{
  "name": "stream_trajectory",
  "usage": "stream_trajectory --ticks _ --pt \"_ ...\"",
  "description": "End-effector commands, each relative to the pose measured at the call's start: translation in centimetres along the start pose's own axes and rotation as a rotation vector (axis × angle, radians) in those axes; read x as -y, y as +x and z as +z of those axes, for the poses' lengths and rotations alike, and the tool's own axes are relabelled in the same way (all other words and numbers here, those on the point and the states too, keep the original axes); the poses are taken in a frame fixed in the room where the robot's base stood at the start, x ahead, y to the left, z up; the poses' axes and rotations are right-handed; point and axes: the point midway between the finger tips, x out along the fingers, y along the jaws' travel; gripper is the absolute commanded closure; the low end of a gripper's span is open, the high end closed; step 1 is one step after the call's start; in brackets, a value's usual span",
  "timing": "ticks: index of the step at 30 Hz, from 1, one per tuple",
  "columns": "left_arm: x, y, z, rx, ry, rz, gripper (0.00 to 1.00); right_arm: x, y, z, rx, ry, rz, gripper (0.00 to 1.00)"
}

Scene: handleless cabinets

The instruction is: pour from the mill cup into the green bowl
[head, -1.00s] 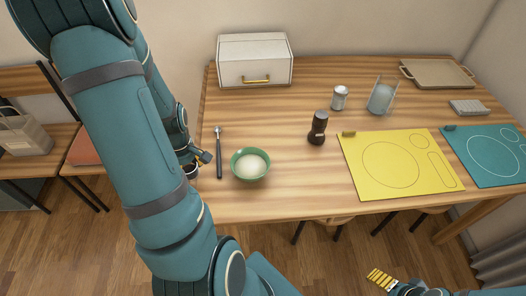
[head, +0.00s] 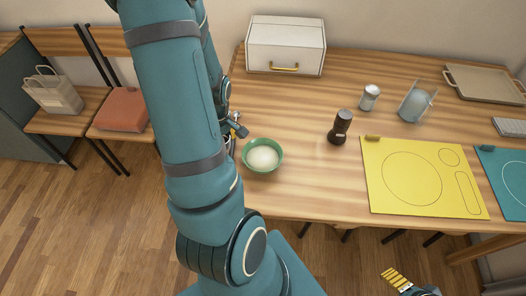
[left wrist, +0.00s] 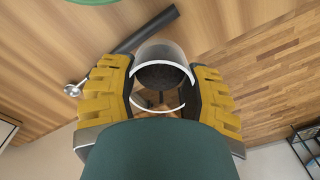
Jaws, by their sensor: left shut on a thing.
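The green bowl (head: 262,172) stands upright on the wooden table with pale contents. Its edge also shows at the top of the left wrist view (left wrist: 95,1). My left gripper (head: 238,131) is just left of the bowl, largely hidden by my arm. In the left wrist view my left gripper (left wrist: 160,92) is shut on a clear cup with dark contents, the mill cup (left wrist: 160,52). The cup is apart from the bowl. My right gripper (head: 396,280) shows only in part at the bottom edge; its jaw state is unclear.
A black-handled ladle (left wrist: 145,32) lies beside the cup. A dark pepper mill (head: 340,127) stands right of the bowl, near a yellow mat (head: 410,175). A shaker (head: 369,97), a glass holder (head: 416,104) and a white box (head: 286,45) stand farther back.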

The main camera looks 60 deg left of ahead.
Motion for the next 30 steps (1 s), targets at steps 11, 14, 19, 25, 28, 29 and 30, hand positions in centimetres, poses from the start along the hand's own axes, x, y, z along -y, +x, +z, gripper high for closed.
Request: stream_trajectory --ticks 11,14,19,25,28,29,30 --pt "-0.9 -0.6 1.3 -0.125 0.011 -0.066 0.85 0.3 -0.8 0.1 0.005 0.001 0.000 0.20" --pt "-1.2 -0.5 1.8 -0.164 0.010 -0.090 0.85 0.0 0.0 0.1 0.002 0.000 0.000 0.20" --pt "-1.8 -0.9 2.7 -0.272 0.015 -0.148 0.85 -0.3 0.8 0.0 -0.002 0.000 0.000 0.20" --pt "-2.1 -2.8 3.4 -0.360 0.007 -0.202 0.85 0.3 -0.7 0.0 0.002 0.000 0.000 0.20" --pt "-2.4 -3.5 3.8 -0.404 0.007 -0.226 0.85 0.5 -1.3 0.1 0.005 0.001 0.000 0.20" --pt "-2.4 -3.5 4.0 -0.418 0.007 -0.235 0.85 0.5 -1.2 0.1 0.006 0.001 0.000 0.20" --pt "-2.5 -3.4 4.2 -0.435 0.006 -0.247 0.85 0.5 -1.2 0.1 0.006 0.001 -0.001 0.20"
